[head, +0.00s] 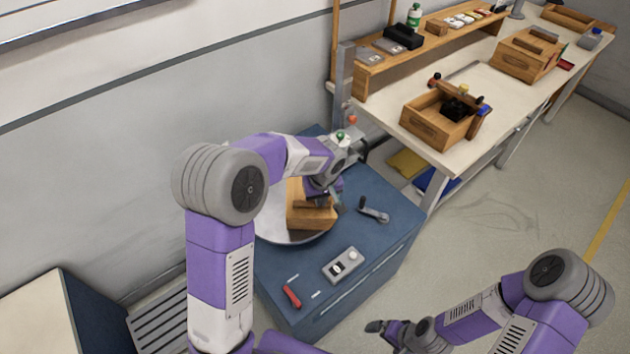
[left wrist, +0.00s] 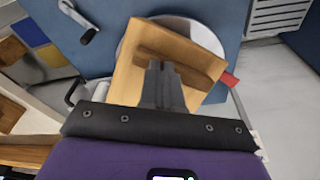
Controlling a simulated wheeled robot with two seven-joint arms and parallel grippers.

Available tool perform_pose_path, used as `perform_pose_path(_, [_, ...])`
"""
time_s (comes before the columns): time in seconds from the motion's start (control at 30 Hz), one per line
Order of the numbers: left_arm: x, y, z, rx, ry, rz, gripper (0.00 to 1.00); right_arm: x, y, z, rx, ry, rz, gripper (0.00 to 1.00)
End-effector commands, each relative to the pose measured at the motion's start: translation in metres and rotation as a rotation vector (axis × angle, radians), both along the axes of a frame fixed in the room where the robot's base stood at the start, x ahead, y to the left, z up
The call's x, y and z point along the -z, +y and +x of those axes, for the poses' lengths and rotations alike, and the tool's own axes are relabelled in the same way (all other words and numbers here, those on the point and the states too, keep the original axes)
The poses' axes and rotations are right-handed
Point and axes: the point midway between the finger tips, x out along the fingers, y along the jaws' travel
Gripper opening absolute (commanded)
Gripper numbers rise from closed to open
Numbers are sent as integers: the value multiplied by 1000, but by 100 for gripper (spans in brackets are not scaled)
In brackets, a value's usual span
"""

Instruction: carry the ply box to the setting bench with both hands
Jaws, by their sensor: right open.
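A pale wooden box (head: 311,218) with a brown bar across its top sits on a round grey plate (head: 275,232) on the blue cabinet. My left gripper (head: 326,200) is over its top. In the left wrist view the box (left wrist: 128,78) lies under my left gripper (left wrist: 162,68), whose dark fingers look close together. I cannot tell whether the fingertips touch the bar. My right gripper (head: 376,328) is open and empty, low in front of the cabinet. A long pale-topped bench (head: 484,92) stands at the back right.
On the bench are an open wooden box (head: 427,127) holding dark items, another wooden box (head: 518,62) and a raised shelf (head: 385,66). On the cabinet lie a grey switch box (head: 343,265), a red-handled item (head: 291,296) and a crank lever (head: 374,212). Floor is clear at right.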

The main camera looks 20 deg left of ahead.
Motion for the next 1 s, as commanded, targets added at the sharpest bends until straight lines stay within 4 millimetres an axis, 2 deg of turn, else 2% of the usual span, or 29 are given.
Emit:
perform_pose_path(0.1, [-7,-1,-3,3,12,1,0,-8,0,0,0,0,0,100])
perform_pose_path(0.27, [-7,-2,-4,4,12,1,0,-5,0,0,0,0,0,100])
perform_pose_path(0.37, [-8,-8,-12,5,11,0,0,-5,0,0,0,0,0,100])
perform_pose_path(0.8, [-9,-59,-83,6,8,1,0,-2,0,0,0,0,0,100])
perform_pose_path(1.0, [-9,-71,-98,1,6,-4,0,-1,0,0,0,0,0,100])
